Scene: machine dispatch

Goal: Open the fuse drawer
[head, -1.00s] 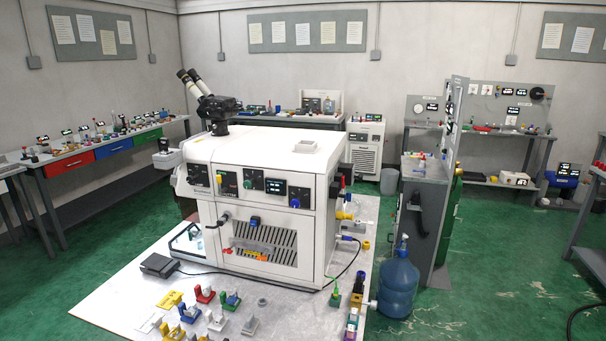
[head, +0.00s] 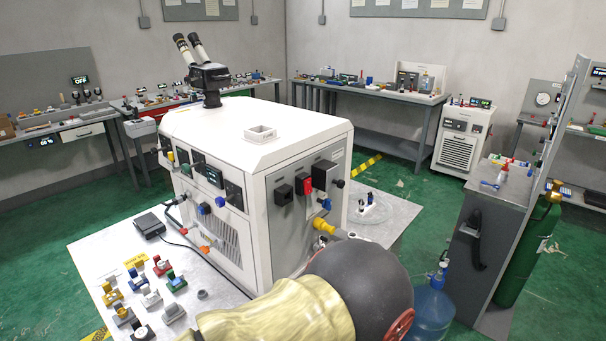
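The white machine (head: 215,135) stands on a pale platform in the middle of the head view, with its front and right side showing. My gripper is not in view.
A large dark rounded body (head: 365,280) with a gold wrapped section (head: 285,315) and red handwheel fills the near foreground, hiding the machine's lower right. A blue bottle (head: 432,305) and grey cabinet (head: 487,235) stand right. Small coloured parts lie on the platform (head: 95,245).

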